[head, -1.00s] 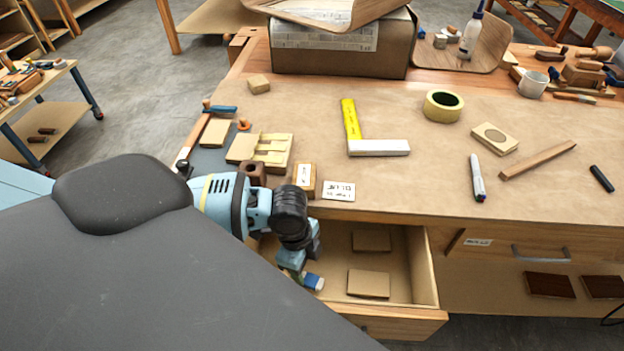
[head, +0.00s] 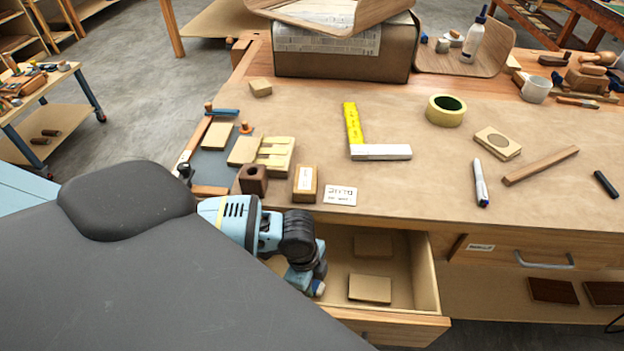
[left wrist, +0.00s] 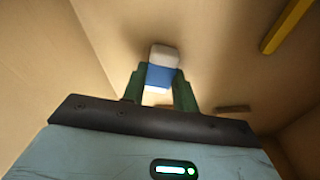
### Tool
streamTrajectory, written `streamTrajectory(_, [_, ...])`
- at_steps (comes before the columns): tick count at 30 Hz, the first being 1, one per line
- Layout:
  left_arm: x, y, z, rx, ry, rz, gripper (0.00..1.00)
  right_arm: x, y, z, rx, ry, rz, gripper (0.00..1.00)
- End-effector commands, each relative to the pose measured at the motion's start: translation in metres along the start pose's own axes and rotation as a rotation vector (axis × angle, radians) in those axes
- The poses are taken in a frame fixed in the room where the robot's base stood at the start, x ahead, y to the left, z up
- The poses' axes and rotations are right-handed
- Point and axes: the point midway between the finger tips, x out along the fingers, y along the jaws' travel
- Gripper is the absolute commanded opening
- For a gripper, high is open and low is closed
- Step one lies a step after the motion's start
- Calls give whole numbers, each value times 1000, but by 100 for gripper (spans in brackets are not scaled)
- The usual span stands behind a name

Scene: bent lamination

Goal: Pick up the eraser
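The eraser (left wrist: 162,74) has a white end and a blue sleeve. In the left wrist view it sits between the two green fingers of my left gripper (left wrist: 160,88), which press against its sides. In the head view the left gripper (head: 308,280) reaches down into the open drawer (head: 405,275) at its left part. Only a small white and blue bit of the eraser (head: 318,288) shows there beside the fingers; the rest is hidden. The eraser is low, near the drawer floor; I cannot tell if it touches it. My right gripper is not in view.
Two tan blocks (head: 370,289) lie in the drawer right of the gripper. Drawer walls surround the gripper, and the bench top (head: 420,195) edge is just behind.

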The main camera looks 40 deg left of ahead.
Motion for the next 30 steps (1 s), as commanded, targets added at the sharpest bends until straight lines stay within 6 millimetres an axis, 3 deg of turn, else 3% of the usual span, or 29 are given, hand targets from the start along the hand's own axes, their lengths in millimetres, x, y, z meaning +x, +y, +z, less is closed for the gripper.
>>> streamTrajectory(4, [0,0,0,0,0,-1,6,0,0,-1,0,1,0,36])
streamTrajectory(13, [-8,-1,-1,0,1,-3,6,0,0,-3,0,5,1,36])
streamTrajectory(24, [-72,-2,-11,1,2,-6,6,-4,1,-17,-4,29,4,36])
streamTrajectory(30, [-94,-1,-14,0,1,-3,6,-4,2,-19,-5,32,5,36])
